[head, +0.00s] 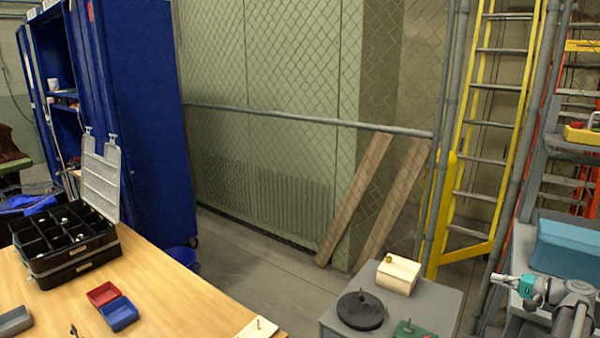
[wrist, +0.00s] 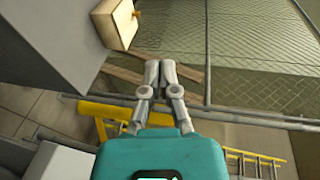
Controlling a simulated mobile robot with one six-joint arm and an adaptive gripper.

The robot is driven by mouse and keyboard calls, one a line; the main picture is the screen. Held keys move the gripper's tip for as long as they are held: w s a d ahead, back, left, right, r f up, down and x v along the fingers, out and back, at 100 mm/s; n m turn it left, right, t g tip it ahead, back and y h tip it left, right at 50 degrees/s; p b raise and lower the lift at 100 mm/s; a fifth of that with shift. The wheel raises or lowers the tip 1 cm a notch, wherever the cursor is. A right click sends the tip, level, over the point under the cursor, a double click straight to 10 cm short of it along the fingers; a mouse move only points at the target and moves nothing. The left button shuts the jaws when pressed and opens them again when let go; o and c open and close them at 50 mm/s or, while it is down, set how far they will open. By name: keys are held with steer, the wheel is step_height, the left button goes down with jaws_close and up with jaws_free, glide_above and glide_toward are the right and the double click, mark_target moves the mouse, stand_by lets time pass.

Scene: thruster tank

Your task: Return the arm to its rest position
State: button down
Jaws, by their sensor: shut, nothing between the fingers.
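My gripper (head: 498,279) is at the lower right of the head view, a teal body with grey fingers pointing left. It is held in the air to the right of a grey cabinet and in front of a teal-blue bin (head: 570,247). In the wrist view my gripper (wrist: 160,68) has its fingertips together with nothing between them. My grey arm links show at the right edge of the head view; the rest of the arm is out of frame.
The grey cabinet (head: 440,305) bears a cream box (head: 398,276), a black disc (head: 360,311) and a green piece (head: 411,330). The cream box (wrist: 115,22) also shows in the wrist view. A yellow ladder (head: 490,150) stands behind. A wooden table (head: 165,290) is at left.

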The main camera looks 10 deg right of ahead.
steer(key=w+a+f+n+g+b, duration=0.1)
steer(key=w+a+f+g+b, duration=0.15)
steer(key=a+f, duration=0.45)
steer(key=w+a+f+n+g+h+b, duration=0.1)
steer(key=a+f+n+g, duration=0.15)
steer(key=a, duration=0.95)
steer(key=w+a+f+n+g+b, duration=0.1)
steer(key=w+a+f+g, duration=0.15)
steer(key=a+f, duration=0.45)
steer(key=s+a+f+n+g+h+b, duration=0.2)
steer(key=s+a+f+h, duration=0.1)
steer(key=a, duration=0.5)
steer(key=s+a+f+n+g+h+b, duration=0.1)
steer(key=s+a+f+n+g+h, duration=0.15)
steer(key=a, duration=0.65)
steer(key=s+a+f+n+g+h+b, duration=0.1)
steer(key=s+a+f+n+h+b, duration=0.15)
steer(key=a, duration=0.55)
step_height(320, 180, up, 16)
steer(key=p, duration=1.7)
steer(key=shift+s+r, duration=0.25)
steer(key=shift+s, duration=0.15)
steer(key=shift+m, duration=0.25)
